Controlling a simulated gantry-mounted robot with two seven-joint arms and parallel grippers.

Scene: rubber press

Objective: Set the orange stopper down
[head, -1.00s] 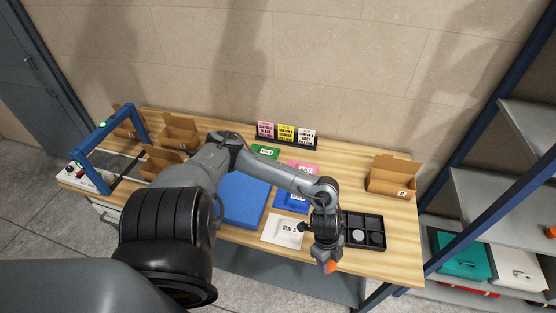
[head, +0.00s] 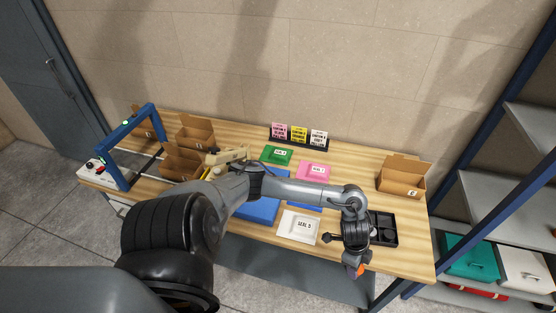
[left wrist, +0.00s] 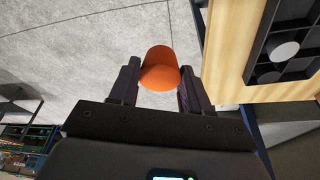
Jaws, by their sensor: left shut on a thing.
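The orange stopper (left wrist: 160,68) sits between the fingertips of my left gripper (left wrist: 158,88), which is shut on it. In the left wrist view the floor lies behind the stopper, beyond the table's edge. In the head view the stopper (head: 360,270) shows as a small orange patch at the tip of my left gripper (head: 356,262), near the table's front edge and in front of the black tray. The stopper is partly covered by the fingers there. My right gripper is not in view.
The black compartment tray (head: 390,229) holds a pale disc (left wrist: 284,52). The white seal pad (head: 299,227) lies left of it. A cardboard box (head: 402,180) stands at the right back. A blue frame (head: 122,150) and several boxes stand left. Wood is bare along the right edge.

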